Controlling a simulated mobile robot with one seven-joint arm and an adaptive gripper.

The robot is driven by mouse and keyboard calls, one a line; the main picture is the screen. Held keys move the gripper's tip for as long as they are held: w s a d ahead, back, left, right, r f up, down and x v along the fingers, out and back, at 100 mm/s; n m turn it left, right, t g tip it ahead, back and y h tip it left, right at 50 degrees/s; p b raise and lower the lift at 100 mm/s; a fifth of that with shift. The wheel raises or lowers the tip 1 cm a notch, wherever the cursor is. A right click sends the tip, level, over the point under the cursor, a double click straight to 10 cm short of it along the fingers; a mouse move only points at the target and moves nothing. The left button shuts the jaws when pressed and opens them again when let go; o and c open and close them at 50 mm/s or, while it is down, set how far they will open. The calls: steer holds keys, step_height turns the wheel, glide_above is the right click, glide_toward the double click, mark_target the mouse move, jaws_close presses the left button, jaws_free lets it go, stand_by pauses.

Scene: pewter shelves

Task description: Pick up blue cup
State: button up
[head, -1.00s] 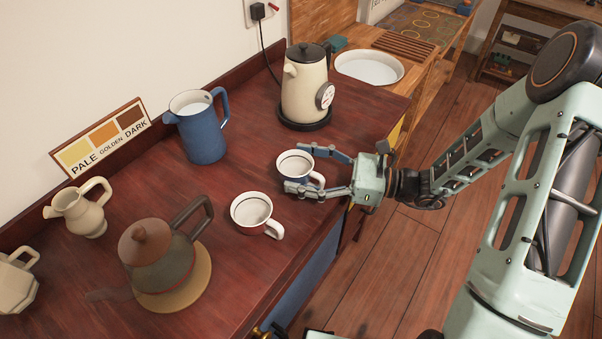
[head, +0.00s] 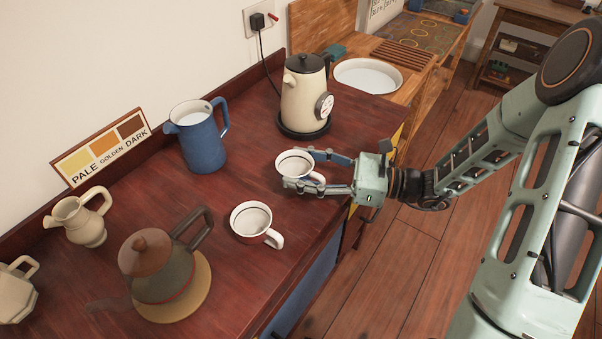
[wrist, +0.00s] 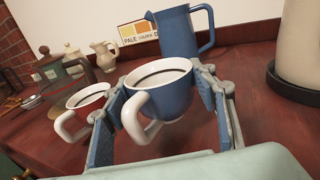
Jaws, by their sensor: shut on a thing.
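The blue cup (wrist: 172,103) has a white inside with a dark ring and a white handle; in the head view (head: 294,165) it is near the right edge of the red-brown counter (head: 250,275). My gripper (head: 308,172) reaches in from the right, its two fingers on either side of the cup. It is shut on the cup, and the wrist view shows the fingers (wrist: 165,105) flanking its body. The cup is upright; whether its base clears the counter I cannot tell. A red cup (head: 250,221) with a white inside stands apart, nearer the camera.
A blue jug (head: 202,142) and a cream kettle (head: 303,98) stand behind the cup. A brown-lidded teapot (head: 160,270) sits on a round mat at the front left. A cream pitcher (head: 82,222) is at the left. Open floor lies right of the counter.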

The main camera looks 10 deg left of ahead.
steer(key=s+d+r+p, duration=0.5)
steer(key=s+r+p, duration=0.5)
steer(key=s, duration=0.2)
steer(key=shift+s+d+r, duration=0.15)
steer(key=shift+s+d, duration=0.05)
steer(key=shift+s, duration=0.15)
